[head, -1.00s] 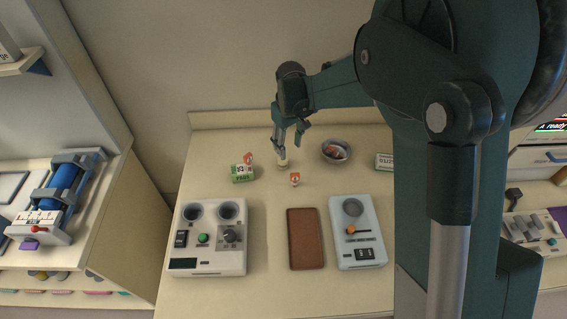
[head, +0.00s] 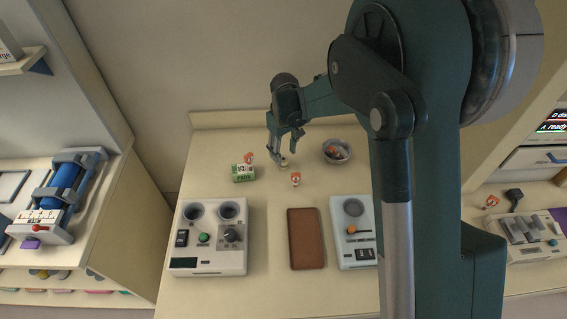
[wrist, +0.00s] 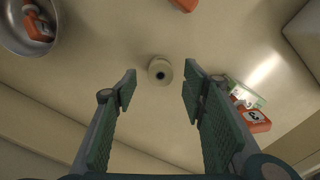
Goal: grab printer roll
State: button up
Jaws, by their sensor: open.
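The printer roll looks like a small cream-white cylinder with a dark centre hole (wrist: 161,71). It stands on end on the worktop, and in the head view it is a small pale shape (head: 284,163) partly hidden by my gripper. My gripper (head: 284,152) is over the back of the worktop, right at the roll. In the wrist view its two fingers (wrist: 160,84) are spread wide, with the roll ahead between the tips. There is a gap on each side, and nothing is held.
A small orange-and-white item (head: 295,179) is in front. Control units (head: 208,238) and a brown pad (head: 305,238) lie nearer.

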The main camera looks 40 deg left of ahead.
aim_at(284, 159)
jog(key=shift+f, duration=0.15)
jog(key=shift+s+f+p, duration=0.1)
jog(key=shift+f+p, duration=0.25)
jog(key=shift+f, duration=2.15)
jog(key=c, duration=1)
